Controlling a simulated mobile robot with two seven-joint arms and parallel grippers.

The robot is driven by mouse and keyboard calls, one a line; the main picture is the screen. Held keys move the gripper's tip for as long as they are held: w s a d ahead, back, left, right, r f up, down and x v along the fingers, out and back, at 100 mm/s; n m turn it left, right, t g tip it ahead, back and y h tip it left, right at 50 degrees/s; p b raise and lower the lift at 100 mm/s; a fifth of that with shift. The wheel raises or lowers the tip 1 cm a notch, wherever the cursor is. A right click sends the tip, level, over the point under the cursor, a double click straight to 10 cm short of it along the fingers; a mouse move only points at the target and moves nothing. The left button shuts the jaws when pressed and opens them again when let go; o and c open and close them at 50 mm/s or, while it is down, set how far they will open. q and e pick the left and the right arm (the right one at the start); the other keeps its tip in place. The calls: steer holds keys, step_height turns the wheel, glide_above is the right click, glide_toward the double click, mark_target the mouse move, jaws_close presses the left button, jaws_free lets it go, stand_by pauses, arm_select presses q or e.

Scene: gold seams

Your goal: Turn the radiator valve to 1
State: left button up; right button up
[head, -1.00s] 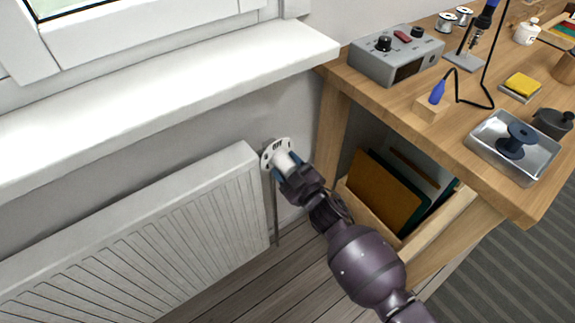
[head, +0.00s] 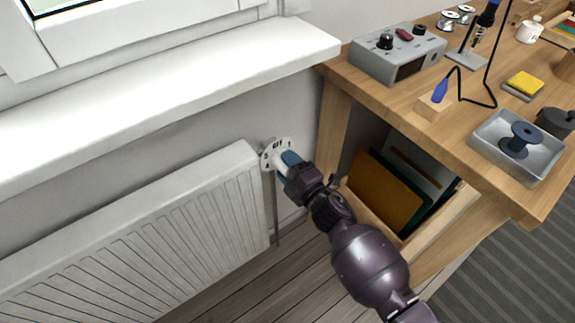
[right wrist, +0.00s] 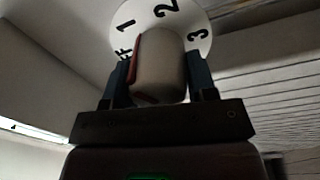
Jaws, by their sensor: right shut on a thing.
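The radiator valve shows as a white knob (right wrist: 160,68) in front of a white dial disc (right wrist: 185,22) in the right wrist view. The disc bears dark marks, among them 1, 2 and 3. A red stripe on the knob's left side lies near a dark symbol below the 1. In the head view the dial (head: 270,153) sits at the radiator's upper right end. My right gripper (head: 285,165) is at the valve, its fingers on either side of the knob and shut on it; it also shows in the right wrist view (right wrist: 160,82). My left gripper is not in view.
The ribbed white radiator (head: 150,235) lies left of the valve, under the window sill (head: 160,95). A wooden workbench (head: 440,125) with a grey control box (head: 397,55) stands to the right. Folders (head: 385,190) stand in a wooden holder below it.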

steer(key=shift+n, duration=0.4)
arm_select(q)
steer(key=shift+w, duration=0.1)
arm_select(e)
steer(key=o, duration=0.9)
steer(key=shift+s+d, duration=0.4)
steer(key=shift+s, duration=0.05)
arm_select(q)
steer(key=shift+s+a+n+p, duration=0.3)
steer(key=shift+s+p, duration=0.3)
steer(key=shift+p, duration=0.4)
arm_select(e)
steer(key=shift+v, duration=4.85)
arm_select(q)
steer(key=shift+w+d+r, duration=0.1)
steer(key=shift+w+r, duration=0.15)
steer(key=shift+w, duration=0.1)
